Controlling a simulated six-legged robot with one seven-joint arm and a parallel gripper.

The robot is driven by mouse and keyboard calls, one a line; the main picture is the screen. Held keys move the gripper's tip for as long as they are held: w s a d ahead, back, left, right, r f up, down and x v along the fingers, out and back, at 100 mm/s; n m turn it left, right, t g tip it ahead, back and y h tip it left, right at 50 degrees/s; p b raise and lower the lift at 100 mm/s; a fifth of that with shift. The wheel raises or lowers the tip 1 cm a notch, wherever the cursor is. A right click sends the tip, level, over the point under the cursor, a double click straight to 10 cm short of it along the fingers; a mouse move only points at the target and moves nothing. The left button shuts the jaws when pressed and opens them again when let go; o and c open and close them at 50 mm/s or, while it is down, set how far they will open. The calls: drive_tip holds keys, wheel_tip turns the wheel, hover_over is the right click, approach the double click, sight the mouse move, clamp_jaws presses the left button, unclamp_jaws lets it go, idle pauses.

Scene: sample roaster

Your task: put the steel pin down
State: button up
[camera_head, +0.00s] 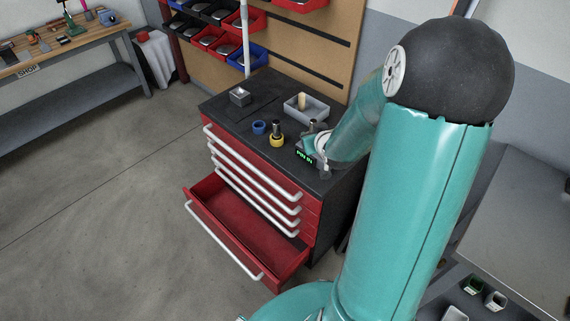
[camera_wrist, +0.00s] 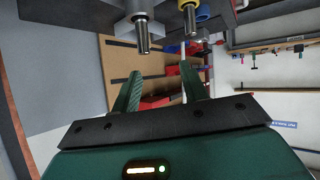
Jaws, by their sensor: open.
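A steel pin (camera_wrist: 143,38) stands in a round grey holder (camera_wrist: 137,10) in the wrist view, where the scene appears upside down. In the head view a pin top (camera_head: 312,125) shows beside my gripper (camera_head: 322,150), at the grey device with a green display (camera_head: 305,156). A second steel pin (camera_head: 276,126) stands in a yellow ring (camera_head: 277,140); it also shows in the wrist view (camera_wrist: 190,18). My gripper's two fingers (camera_wrist: 160,74) are apart with nothing between them. The pins are beyond the fingertips and seem clear of them.
The black cabinet top (camera_head: 232,117) also holds a blue ring (camera_head: 259,127), a metal block (camera_head: 240,97) and a grey tray (camera_head: 317,112) with a pale cylinder (camera_head: 302,101). The red bottom drawer (camera_head: 240,222) is pulled out and looks empty. Open floor (camera_head: 110,210) lies left.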

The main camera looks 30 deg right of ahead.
drive_tip(key=s+a+r+n+g, duration=0.1)
drive_tip(key=s+a+r, duration=0.2)
drive_tip(key=a+r, duration=0.3)
drive_tip(key=s+a+r+g, duration=0.2)
drive_tip(key=s+a+r, duration=0.1)
drive_tip(key=a+r, duration=0.2)
drive_tip(key=s+a+r+g+y, duration=0.1)
drive_tip(key=s+a+r, duration=0.2)
drive_tip(key=s+a, duration=0.3)
drive_tip(key=s+a+r+g+y, duration=0.1)
drive_tip(key=s+a+r, duration=0.3)
drive_tip(key=s, duration=0.6)
drive_tip(key=shift+a+n+g+y, duration=0.4)
drive_tip(key=shift+a+y, duration=0.1)
drive_tip(key=shift+a, duration=0.6)
drive_tip(key=shift+c, duration=0.4)
clamp_jaws()
